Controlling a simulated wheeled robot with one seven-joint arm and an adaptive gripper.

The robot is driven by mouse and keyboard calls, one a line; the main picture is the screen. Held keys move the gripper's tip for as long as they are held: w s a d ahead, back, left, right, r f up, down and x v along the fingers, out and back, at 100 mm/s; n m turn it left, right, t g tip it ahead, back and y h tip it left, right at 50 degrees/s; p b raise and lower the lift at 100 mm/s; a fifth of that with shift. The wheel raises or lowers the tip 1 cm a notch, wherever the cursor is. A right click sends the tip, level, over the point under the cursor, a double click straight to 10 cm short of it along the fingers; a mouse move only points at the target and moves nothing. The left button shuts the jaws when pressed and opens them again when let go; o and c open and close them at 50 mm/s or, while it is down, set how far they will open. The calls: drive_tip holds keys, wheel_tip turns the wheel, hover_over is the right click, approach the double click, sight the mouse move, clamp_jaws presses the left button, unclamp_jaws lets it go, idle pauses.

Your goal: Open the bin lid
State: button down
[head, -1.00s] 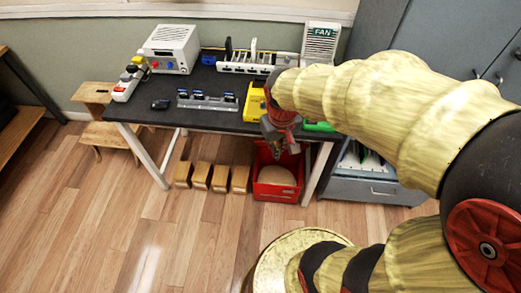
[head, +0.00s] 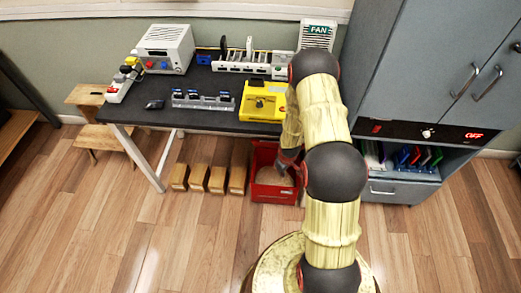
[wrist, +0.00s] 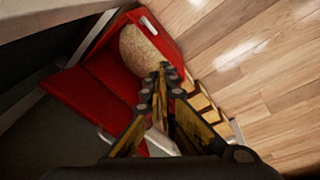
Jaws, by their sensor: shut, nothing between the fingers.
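The red bin (head: 272,192) stands on the floor under the table's right end, with tan contents showing inside. A red panel that looks like its lid (head: 262,153) stands raised at the back of the bin. In the wrist view the lid (wrist: 72,100) shows as a flat red sheet at the left, beside the open bin (wrist: 165,42). My gripper (wrist: 164,68) is shut and empty, with its fingertips over the bin opening. In the head view my gripper (head: 290,168) is low at the bin, partly hidden by my arm. I cannot tell whether it touches the bin.
The dark table (head: 215,122) above the bin holds a yellow fixture (head: 263,101), a grey rack (head: 203,100) and a white power box (head: 165,48). Several wooden blocks (head: 199,178) stand left of the bin. A grey cabinet (head: 410,75) is at the right. The front floor is clear.

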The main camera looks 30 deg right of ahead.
wheel_tip(320, 180, down, 20)
drive_tip(key=w+a+n+t+b, duration=0.1)
drive_tip(key=w+a+n+t, duration=0.15)
drive_tip(key=n+t, duration=0.45)
wheel_tip(320, 180, up, 15)
drive_tip(key=w+a+n+t+y, duration=0.1)
drive_tip(key=w+a+n+t, duration=0.15)
drive_tip(key=n+t, duration=0.8)
drive_tip(key=w+d+r+b, duration=0.1)
drive_tip(key=w+b, duration=0.1)
drive_tip(key=w, duration=0.4)
drive_tip(key=w+d+r+m+t+b, duration=0.1)
drive_tip(key=w+d+r+b, duration=0.1)
drive_tip(key=w, duration=0.4)
drive_tip(key=shift+w+b, duration=0.3)
drive_tip(key=shift+b, duration=0.55)
